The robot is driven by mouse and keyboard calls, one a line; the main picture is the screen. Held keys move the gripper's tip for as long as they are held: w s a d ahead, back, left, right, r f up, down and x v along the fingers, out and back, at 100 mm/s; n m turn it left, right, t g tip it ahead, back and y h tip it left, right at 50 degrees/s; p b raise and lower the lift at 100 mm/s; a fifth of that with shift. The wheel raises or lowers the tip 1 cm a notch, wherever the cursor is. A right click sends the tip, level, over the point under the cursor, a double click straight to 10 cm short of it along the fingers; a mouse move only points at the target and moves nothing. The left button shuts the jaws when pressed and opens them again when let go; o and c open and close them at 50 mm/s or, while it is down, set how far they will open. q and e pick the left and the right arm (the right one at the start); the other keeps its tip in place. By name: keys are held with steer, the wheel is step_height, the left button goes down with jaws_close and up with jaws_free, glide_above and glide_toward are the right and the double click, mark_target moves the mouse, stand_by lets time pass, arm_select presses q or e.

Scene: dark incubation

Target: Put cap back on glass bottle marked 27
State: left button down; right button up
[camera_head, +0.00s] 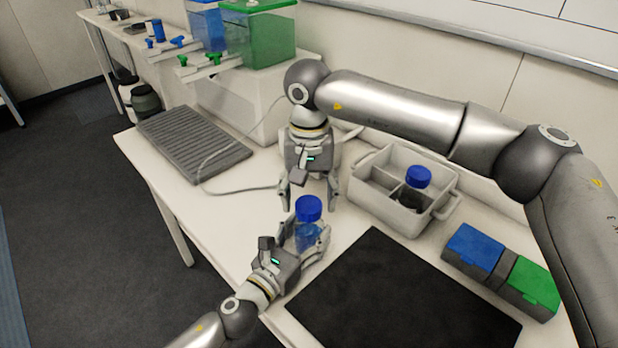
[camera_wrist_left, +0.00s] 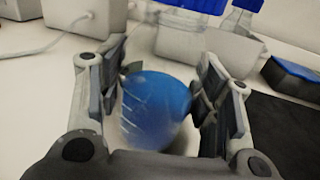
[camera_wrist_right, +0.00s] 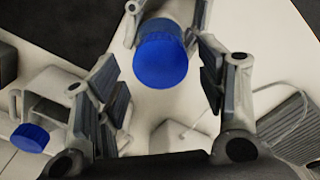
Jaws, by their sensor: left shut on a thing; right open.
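A glass bottle (camera_head: 306,238) with blue liquid stands over the white table, between the fingers of my left gripper (camera_head: 308,236), which is shut on its body. Its graduations show in the left wrist view (camera_wrist_left: 152,108); no number is readable. A blue cap (camera_head: 308,207) is at the bottle's top; it also shows in the right wrist view (camera_wrist_right: 161,55). I cannot tell whether it is screwed tight. My right gripper (camera_head: 309,197) is open, pointing down just behind and above the cap, with its fingers spread to either side.
A white divided caddy (camera_head: 377,207) holds another blue-capped bottle (camera_head: 418,177). A black mat (camera_head: 400,300) and blue and green boxes (camera_head: 474,246) lie at right. A grey ribbed rack (camera_head: 193,143) and cable are at left. Blue and green tanks (camera_head: 258,35) stand behind.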

steer(key=shift+f, duration=1.15)
